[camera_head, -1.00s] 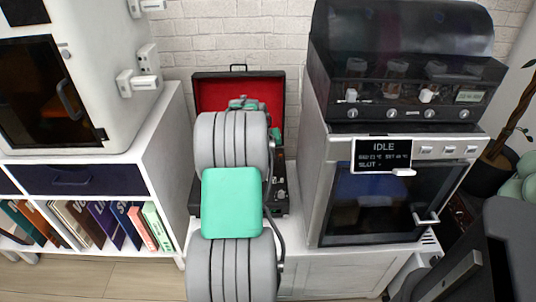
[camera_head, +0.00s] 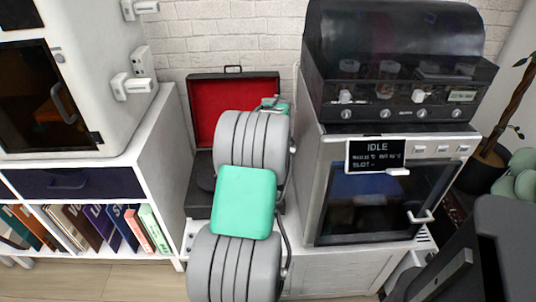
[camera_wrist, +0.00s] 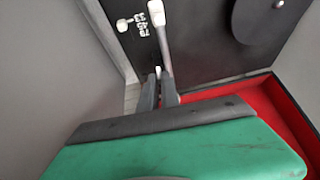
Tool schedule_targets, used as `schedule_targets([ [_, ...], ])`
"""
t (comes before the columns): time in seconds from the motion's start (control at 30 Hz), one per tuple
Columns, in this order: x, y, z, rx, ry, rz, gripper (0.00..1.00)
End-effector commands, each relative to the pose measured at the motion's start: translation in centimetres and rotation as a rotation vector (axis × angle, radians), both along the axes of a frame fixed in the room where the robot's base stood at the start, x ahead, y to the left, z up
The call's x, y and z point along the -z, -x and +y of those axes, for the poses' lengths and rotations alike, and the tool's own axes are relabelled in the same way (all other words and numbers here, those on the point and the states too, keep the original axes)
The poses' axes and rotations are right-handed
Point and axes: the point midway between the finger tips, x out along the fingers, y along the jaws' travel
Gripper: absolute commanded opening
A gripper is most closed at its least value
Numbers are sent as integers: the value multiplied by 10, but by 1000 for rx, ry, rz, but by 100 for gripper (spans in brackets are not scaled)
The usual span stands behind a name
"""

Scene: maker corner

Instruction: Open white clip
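The open suitcase record player has a red-lined lid (camera_head: 234,108) and a dark deck (camera_head: 200,205) on the white cabinet in the head view. In the wrist view its black deck (camera_wrist: 205,50) carries a white tone arm (camera_wrist: 162,42). A small white piece (camera_wrist: 158,71), perhaps the white clip, shows at my fingertips near the lower end of the tone arm. My gripper (camera_wrist: 159,80) has its two grey fingers a little apart, and I cannot tell if they touch that piece. My arm hides the fingers and the clip in the head view.
A white knob (camera_wrist: 122,26) and part of the dark round platter (camera_wrist: 268,20) show on the deck. The oven (camera_head: 375,195) stands close right of the player. A white machine (camera_head: 110,60) on a bookshelf (camera_head: 160,150) is at left. A brick wall is behind.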

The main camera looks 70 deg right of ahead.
Motion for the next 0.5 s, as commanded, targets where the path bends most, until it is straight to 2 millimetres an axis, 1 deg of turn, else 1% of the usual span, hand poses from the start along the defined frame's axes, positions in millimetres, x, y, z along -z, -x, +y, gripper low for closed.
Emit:
schedule_targets([
  [0.03,0,0,0,0,0,1,9],
  [0.1,0,0,0,0,0,1,15],
  [0.37,-1,0,0,0,1,0,15],
  [0.47,-13,2,3,1,3,-1,15],
  [0.5,-20,4,5,1,4,-1,15],
])
